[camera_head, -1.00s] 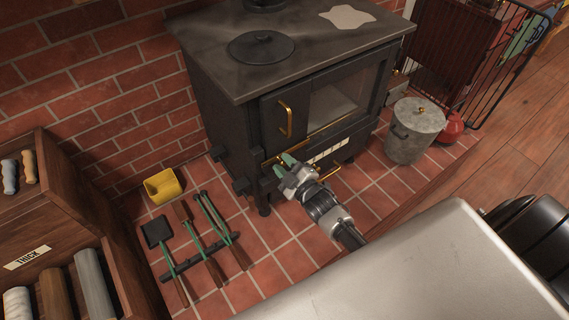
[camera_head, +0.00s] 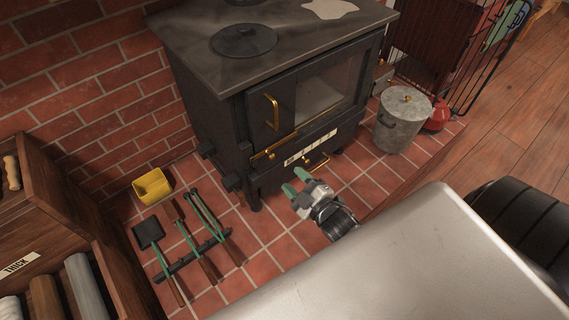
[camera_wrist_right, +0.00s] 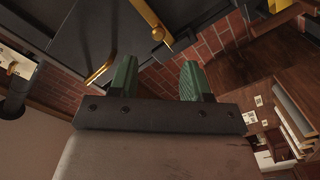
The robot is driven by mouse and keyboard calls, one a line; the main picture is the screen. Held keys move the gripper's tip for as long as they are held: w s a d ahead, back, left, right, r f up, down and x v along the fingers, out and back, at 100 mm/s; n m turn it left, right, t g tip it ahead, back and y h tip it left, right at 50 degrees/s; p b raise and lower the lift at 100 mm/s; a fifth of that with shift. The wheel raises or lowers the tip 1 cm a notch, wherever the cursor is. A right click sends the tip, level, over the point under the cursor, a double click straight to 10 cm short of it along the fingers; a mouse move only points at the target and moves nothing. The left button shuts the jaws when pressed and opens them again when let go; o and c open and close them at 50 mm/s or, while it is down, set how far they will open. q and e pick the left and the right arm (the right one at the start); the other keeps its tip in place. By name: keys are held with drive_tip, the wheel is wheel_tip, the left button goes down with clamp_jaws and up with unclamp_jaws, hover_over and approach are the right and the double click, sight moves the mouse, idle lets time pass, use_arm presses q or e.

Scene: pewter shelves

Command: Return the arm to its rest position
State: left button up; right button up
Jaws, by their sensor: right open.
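My right gripper (camera_head: 296,181) is in front of the lower part of the black stove (camera_head: 225,120), over the tiled hearth. Its two green fingers stand apart with nothing between them. In the right wrist view the green fingers (camera_wrist_right: 157,78) are spread wide, with the dark stove front and a brass handle (camera_wrist_right: 152,20) beyond them. The gripper looks apart from the stove, though the exact gap is hard to tell. My left gripper is not in view.
Fire tools (camera_head: 180,262) lie on the tiles at left, near a yellow box (camera_head: 152,187). A metal bin (camera_head: 402,125) and a red kettle-like item (camera_head: 438,116) stand right of the stove. A wooden shelf (camera_head: 40,200) is at far left.

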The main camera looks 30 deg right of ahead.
drive_tip(key=shift+s+d, duration=0.1)
drive_tip(key=shift+s, duration=0.45)
drive_tip(key=s+f+m+g+h, duration=0.15)
drive_tip(key=s+f+g, duration=0.3)
drive_tip(key=f, duration=0.75)
drive_tip(key=s+f+m+g+h, duration=0.1)
drive_tip(key=s+f+m+g, duration=0.4)
drive_tip(key=f, duration=0.7)
drive_tip(key=s+a+f+m+g, duration=0.1)
drive_tip(key=s+f+g, duration=0.2)
drive_tip(key=s, duration=0.9)
drive_tip(key=s+a+f+m+g, duration=0.1)
drive_tip(key=s+f+g, duration=0.3)
drive_tip(key=s+f, duration=0.5)
drive_tip(key=s, duration=0.3)
drive_tip(key=shift+s+a+f, duration=0.25)
drive_tip(key=shift+s+f, duration=0.05)
drive_tip(key=shift+f, duration=0.05)
